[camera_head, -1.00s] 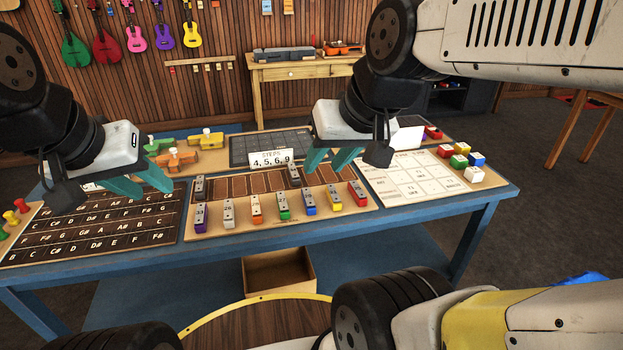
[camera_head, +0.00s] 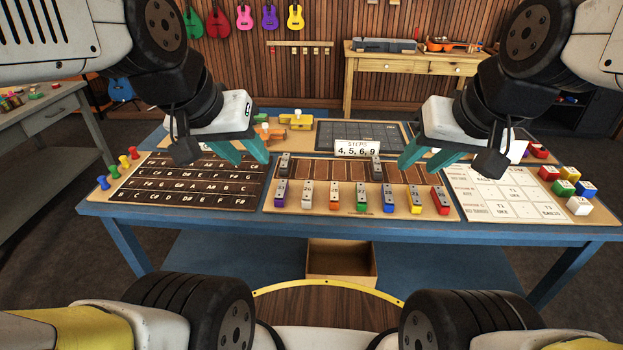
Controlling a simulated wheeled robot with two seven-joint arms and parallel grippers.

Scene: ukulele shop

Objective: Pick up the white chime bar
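The white chime bar (camera_head: 307,195) stands in the front row of the brown chime board (camera_head: 340,211), second from the left. A purple-grey bar (camera_head: 280,194) is on its left and an orange bar (camera_head: 334,197) on its right. My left gripper (camera_head: 252,163) is open and empty, above and left of the white bar, over the back of the lettered board. My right gripper (camera_head: 416,167) is open and empty, above the right part of the chime board and well right of the white bar.
Behind the board stands a sign (camera_head: 357,148) reading 4, 5, 6, 9. Two dark bars stand in the back row. The lettered board (camera_head: 190,180) lies left, a white card sheet (camera_head: 508,192) and coloured blocks right. An open box (camera_head: 340,262) sits below the table.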

